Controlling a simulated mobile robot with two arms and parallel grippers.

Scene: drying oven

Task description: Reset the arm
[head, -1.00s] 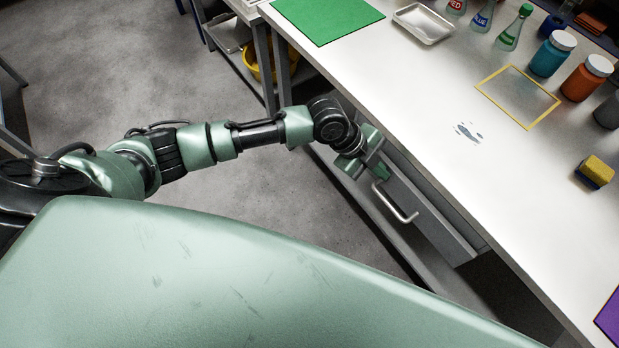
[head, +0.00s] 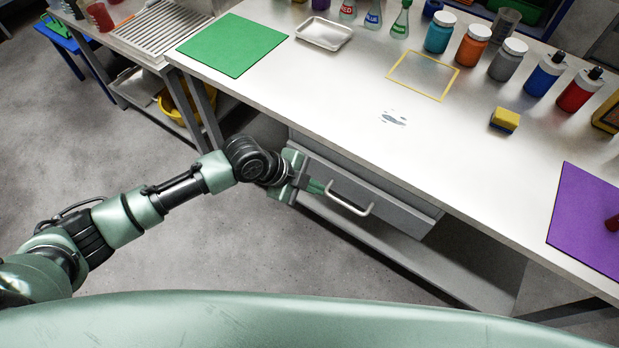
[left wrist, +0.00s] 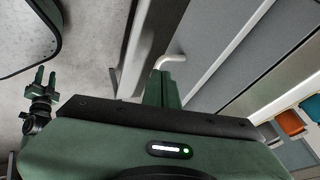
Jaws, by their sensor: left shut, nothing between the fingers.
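My left gripper (head: 322,188) is at the grey drawer (head: 385,209) under the white table, beside the left end of its metal handle (head: 350,204). Its fingers are shut with nothing between them. In the left wrist view the narrow green fingers (left wrist: 164,90) point toward the pale handle (left wrist: 171,61); whether they touch it I cannot tell. My right gripper (left wrist: 41,84) shows small at the left of the left wrist view, its two fingers apart and empty. It is not in the head view.
The white table (head: 330,105) carries a green mat (head: 232,44), a metal tray (head: 324,34), a yellow frame (head: 423,76), a sponge (head: 505,120), several bottles and a purple mat (head: 590,218). A lower shelf (head: 400,255) runs beneath the drawer. Open floor (head: 190,250) lies on the left.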

